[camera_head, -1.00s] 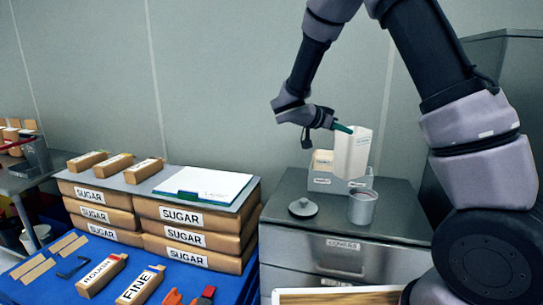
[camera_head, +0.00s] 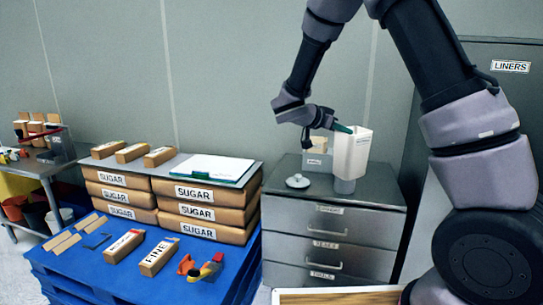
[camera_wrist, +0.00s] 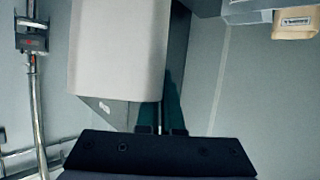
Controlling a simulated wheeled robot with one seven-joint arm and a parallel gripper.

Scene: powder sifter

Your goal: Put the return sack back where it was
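My gripper (camera_head: 343,128), with green fingers, is shut on a tall white container (camera_head: 352,155) near its upper edge, above the metal drawer cabinet. The container also fills the upper middle of the wrist view (camera_wrist: 120,45), beside the fingers. No sack is in my gripper, and no label reading "return" is legible. Small tan sacks (camera_head: 131,152) lie on the sugar stack's top. Sacks marked ROUGH (camera_head: 124,246) and FINE (camera_head: 158,257) lie on the blue pallet.
SUGAR sacks (camera_head: 196,213) are stacked left on the blue pallet (camera_head: 205,287). A LINERS cabinet (camera_head: 510,67) stands right.

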